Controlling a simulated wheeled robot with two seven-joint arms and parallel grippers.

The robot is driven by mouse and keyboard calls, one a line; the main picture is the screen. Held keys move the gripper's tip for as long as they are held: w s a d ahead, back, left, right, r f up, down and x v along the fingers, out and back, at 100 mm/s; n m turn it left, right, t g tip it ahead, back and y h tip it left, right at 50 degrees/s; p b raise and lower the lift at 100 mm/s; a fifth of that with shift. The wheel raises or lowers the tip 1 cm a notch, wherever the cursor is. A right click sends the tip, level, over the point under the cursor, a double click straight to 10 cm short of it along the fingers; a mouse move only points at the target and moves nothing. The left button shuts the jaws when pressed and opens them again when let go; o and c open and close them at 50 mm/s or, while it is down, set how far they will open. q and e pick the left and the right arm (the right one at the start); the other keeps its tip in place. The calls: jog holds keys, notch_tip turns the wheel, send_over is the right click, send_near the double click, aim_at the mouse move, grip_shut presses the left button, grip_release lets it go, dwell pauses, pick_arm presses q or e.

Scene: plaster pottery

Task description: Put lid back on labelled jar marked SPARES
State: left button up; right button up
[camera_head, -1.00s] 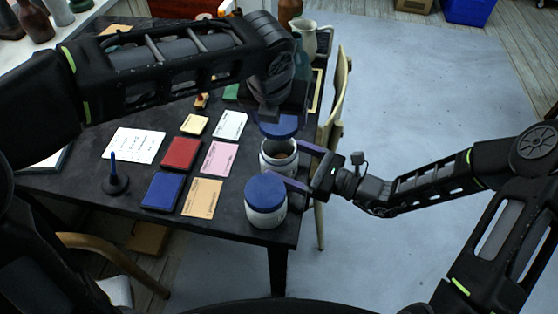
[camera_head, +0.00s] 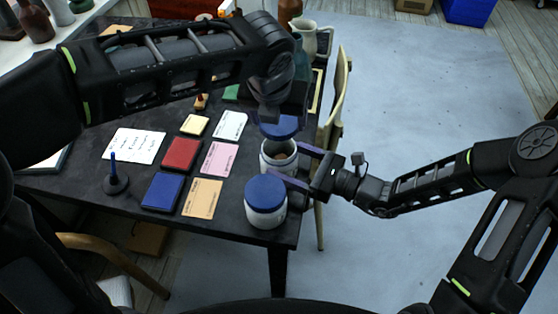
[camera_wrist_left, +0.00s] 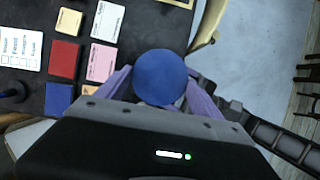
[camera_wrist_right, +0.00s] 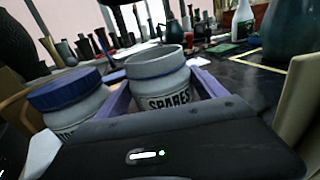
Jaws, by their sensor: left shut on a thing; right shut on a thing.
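The SPARES jar (camera_wrist_right: 158,75) is white, upright and lidless, with its label facing the right wrist camera. In the head view the jar (camera_head: 278,162) stands near the table's right edge. My right gripper (camera_head: 296,166) is shut on the jar from the right. My left gripper (camera_wrist_left: 160,88) is shut on a round blue lid (camera_wrist_left: 160,76). In the head view the blue lid (camera_head: 280,127) is held above the open jar, a little toward its far side. My left arm hides part of the left gripper there.
A second white jar with a blue lid (camera_head: 265,193) stands just in front of the SPARES jar. Coloured pads and cards (camera_head: 202,197) lie to the left. A chair (camera_head: 338,100) stands by the table's right edge, and a pitcher (camera_head: 306,37) stands at the back.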

pick_arm(q)
send_near(276, 143)
jog(key=shift+s+d+f, duration=0.15)
jog(key=shift+s+d, duration=0.45)
jog(key=shift+s, duration=0.15)
dwell(0.3)
jog(key=shift+f, duration=0.9)
jog(key=shift+f, duration=0.55)
dwell(0.3)
jog(key=m, duration=0.1)
jog(key=m+h, duration=0.1)
jog(key=m, duration=0.1)
jog(key=shift+w+a+f+m+g, duration=0.1)
jog(key=shift+a+f+m+g, duration=0.1)
jog(key=shift+a+m+g, duration=0.15)
jog(key=shift+m+h, duration=0.5)
jog(key=shift+m, duration=0.55)
jog(key=shift+d+r+m, duration=0.1)
jog(key=shift+r+m, duration=0.1)
jog(key=shift+m, duration=0.2)
